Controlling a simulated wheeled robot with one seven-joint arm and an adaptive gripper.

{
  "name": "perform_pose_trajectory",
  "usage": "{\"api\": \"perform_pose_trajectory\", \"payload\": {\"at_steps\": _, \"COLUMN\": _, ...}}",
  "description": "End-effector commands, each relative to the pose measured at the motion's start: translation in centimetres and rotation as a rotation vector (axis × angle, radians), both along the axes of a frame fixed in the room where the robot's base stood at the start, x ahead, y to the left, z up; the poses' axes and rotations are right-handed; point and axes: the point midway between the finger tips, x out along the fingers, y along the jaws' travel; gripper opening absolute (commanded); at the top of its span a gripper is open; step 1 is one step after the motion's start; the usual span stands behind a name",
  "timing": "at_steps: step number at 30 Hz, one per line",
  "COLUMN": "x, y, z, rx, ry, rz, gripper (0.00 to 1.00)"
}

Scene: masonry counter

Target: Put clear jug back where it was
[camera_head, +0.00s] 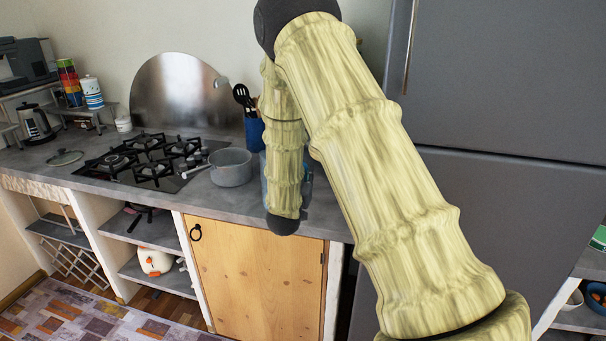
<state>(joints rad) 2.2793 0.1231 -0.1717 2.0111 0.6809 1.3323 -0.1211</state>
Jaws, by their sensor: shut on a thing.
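The clear jug is mostly hidden behind my arm, if it is there at all. A narrow bluish, see-through edge (307,186) shows just right of my hanging arm link, above the counter's right end. It may be part of the jug, but too little shows to be sure. My gripper is hidden behind that same arm link, so I see neither its fingers nor what lies between them. I cannot tell whether the jug touches the counter.
A grey pot (231,168) stands on the grey counter (110,187) beside the gas hob (150,158). A blue utensil holder (254,134) stands behind, close to my arm. A glass lid (65,158) lies at left. The tall grey fridge (500,95) bounds the right side.

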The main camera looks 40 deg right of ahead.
Motion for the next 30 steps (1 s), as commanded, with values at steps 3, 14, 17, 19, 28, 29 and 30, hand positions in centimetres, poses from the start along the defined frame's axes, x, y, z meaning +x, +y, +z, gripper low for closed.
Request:
{"api": "perform_pose_trajectory", "payload": {"at_steps": 3, "x": 2.0, "y": -1.2, "z": 0.1, "rx": -0.001, "ry": -0.001, "rz": -0.001, "gripper": 0.0}}
{"api": "perform_pose_trajectory", "payload": {"at_steps": 14, "x": 5.2, "y": -3.0, "z": -0.4, "rx": -0.001, "ry": -0.001, "rz": 0.001, "gripper": 0.0}}
{"api": "perform_pose_trajectory", "payload": {"at_steps": 17, "x": 5.8, "y": -3.4, "z": -0.5, "rx": -0.001, "ry": 0.0, "rz": 0.001, "gripper": 0.0}}
{"api": "perform_pose_trajectory", "payload": {"at_steps": 19, "x": 5.9, "y": -3.5, "z": -1.0, "rx": -0.001, "ry": 0.002, "rz": 0.001, "gripper": 0.0}}
{"api": "perform_pose_trajectory", "payload": {"at_steps": 28, "x": 5.9, "y": -3.5, "z": -3.6, "rx": -0.001, "ry": 0.0, "rz": 0.001, "gripper": 0.0}}
{"api": "perform_pose_trajectory", "payload": {"at_steps": 29, "x": 5.9, "y": -3.5, "z": -3.8, "rx": -0.001, "ry": 0.001, "rz": 0.001, "gripper": 0.0}}
{"api": "perform_pose_trajectory", "payload": {"at_steps": 30, "x": 5.9, "y": -3.5, "z": -3.9, "rx": -0.001, "ry": 0.001, "rz": 0.001, "gripper": 0.0}}
